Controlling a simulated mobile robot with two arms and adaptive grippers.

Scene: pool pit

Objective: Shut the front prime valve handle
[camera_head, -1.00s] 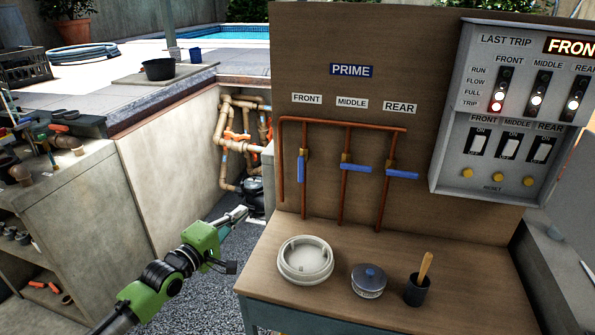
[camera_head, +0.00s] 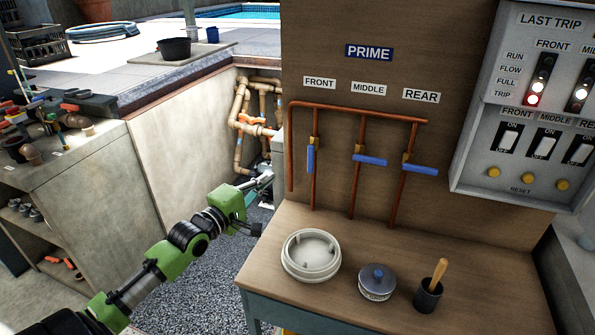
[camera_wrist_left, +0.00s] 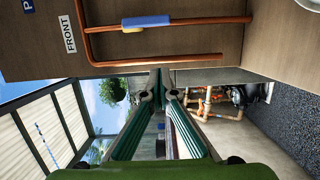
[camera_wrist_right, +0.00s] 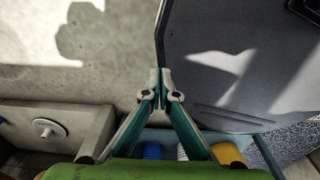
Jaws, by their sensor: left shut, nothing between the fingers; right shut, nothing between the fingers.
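The front prime valve has a blue handle (camera_head: 311,159) that stands upright, in line with its copper pipe, under the FRONT label (camera_head: 319,83). It also shows in the left wrist view as a blue bar (camera_wrist_left: 146,22) along the pipe. My left gripper (camera_head: 269,176) is shut and empty, left of the board and lower than the handle, apart from it. Its closed tips (camera_wrist_left: 160,72) show in the left wrist view. My right gripper (camera_wrist_right: 161,75) is shut and empty in the right wrist view, away from the valves; the head view does not show it.
The middle handle (camera_head: 369,160) and rear handle (camera_head: 420,170) lie crosswise to their pipes. On the wooden bench (camera_head: 262,259) stand a white round lid (camera_head: 311,256), a blue-lidded jar (camera_head: 377,282) and a dark cup (camera_head: 428,294). A grey switch panel (camera_head: 476,180) is at right.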

